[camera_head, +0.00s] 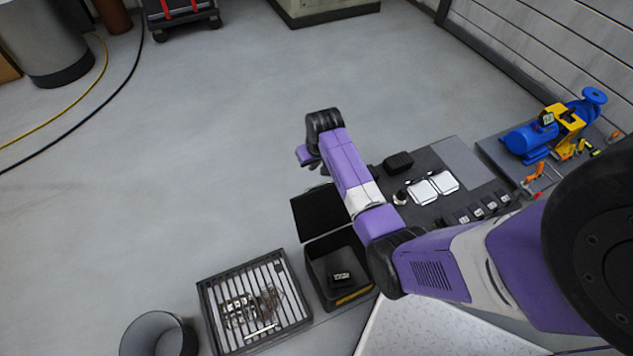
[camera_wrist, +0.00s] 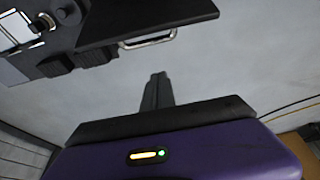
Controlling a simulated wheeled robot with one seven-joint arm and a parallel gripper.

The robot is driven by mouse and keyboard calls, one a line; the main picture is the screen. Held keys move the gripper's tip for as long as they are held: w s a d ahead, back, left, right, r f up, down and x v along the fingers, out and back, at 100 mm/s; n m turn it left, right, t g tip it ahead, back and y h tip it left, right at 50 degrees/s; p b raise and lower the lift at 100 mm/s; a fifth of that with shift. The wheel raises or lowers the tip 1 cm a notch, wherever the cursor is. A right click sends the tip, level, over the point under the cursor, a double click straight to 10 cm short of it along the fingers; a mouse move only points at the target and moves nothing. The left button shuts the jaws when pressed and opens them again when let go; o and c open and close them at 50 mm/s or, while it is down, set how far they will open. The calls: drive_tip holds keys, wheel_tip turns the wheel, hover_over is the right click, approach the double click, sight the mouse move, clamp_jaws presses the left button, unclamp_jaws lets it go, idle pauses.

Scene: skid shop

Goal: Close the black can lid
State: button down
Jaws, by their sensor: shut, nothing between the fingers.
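The black can (camera_head: 352,250) is an open-topped square bin on the floor-side of the bench. Its flat black lid (camera_head: 318,213) is swung open, leaning away from the far rim. A small dark item with white marks (camera_head: 341,277) lies inside. My gripper (camera_head: 312,166) is beyond the lid in the head view, apart from it as far as I can tell. In the wrist view my gripper (camera_wrist: 158,78) has its fingers together and empty. A dark panel with a metal handle, apparently the lid (camera_wrist: 140,18), shows above the fingertips there.
A slatted crate (camera_head: 290,335) with metal parts stands left of the can, and a round grey bin (camera_head: 157,335) is further left. The dark bench (camera_head: 455,160) with white trays and a blue pump (camera_head: 530,140) is at right.

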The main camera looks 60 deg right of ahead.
drive_tip(key=d+b+x, duration=0.2)
drive_tip(key=b+x, duration=0.2)
drive_tip(key=x, duration=0.6)
drive_tip(key=shift+s+a+r, duration=0.25)
drive_tip(key=shift+s+a, duration=0.5)
drive_tip(key=shift+s, duration=0.05)
drive_tip(key=shift+s+a+r, duration=0.25)
drive_tip(key=shift+s+a, duration=0.5)
drive_tip(key=shift+s, duration=0.05)
drive_tip(key=shift+s+p, duration=0.1)
drive_tip(key=shift+p, duration=0.25)
